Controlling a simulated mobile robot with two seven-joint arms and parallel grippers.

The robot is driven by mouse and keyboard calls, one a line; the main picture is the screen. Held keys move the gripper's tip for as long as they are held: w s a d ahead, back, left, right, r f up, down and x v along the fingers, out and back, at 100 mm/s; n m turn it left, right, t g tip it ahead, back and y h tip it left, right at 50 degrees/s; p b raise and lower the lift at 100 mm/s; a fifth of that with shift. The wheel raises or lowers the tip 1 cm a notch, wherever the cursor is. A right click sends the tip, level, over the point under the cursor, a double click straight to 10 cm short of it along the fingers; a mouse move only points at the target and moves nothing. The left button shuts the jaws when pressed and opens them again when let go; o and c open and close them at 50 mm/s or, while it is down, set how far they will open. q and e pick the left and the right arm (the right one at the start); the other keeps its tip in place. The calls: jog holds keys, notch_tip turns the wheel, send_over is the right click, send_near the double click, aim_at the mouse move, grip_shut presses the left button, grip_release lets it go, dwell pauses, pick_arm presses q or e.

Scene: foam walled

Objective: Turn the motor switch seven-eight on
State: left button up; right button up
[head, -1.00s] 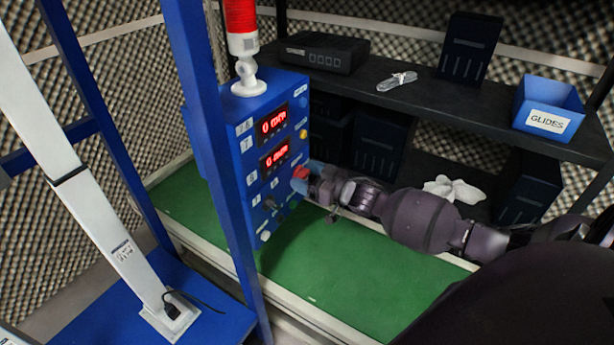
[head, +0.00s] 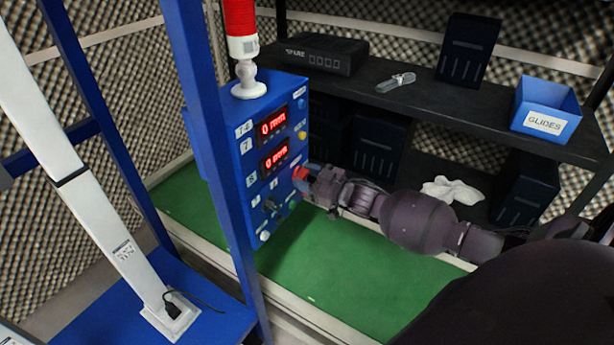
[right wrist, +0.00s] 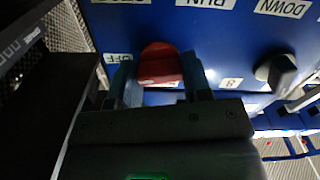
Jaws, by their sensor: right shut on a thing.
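The blue control box (head: 262,150) stands on the green belt, with two lit red displays showing 0 mm on its face. A red switch knob (head: 299,172) sits at the right edge of that face, partly hidden by my right gripper (head: 309,174). In the right wrist view the red knob (right wrist: 160,63) lies between the two bluish fingers of my right gripper (right wrist: 158,70), which is shut on it. An OFF label (right wrist: 118,57) shows beside the left finger. A black knob (right wrist: 280,72) is to the right, apart from the fingers. My left gripper is out of view.
A blue post (head: 215,150) stands just left of the box. A red-and-white signal lamp (head: 241,40) rises from its top. A dark shelf (head: 440,110) behind carries a blue GLIDES bin (head: 547,105) and a black device (head: 327,53). The green belt (head: 330,270) in front is clear.

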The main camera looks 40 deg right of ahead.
jog(key=n, duration=0.4)
jog(key=shift+n+p, duration=0.3)
jog(key=shift+p, duration=0.05)
jog(key=n, duration=0.3)
jog(key=shift+n, duration=0.3)
jog(key=n, duration=0.4)
jog(key=shift+n, duration=1.5)
jog(key=o, duration=0.9)
jog(key=v, duration=1.1)
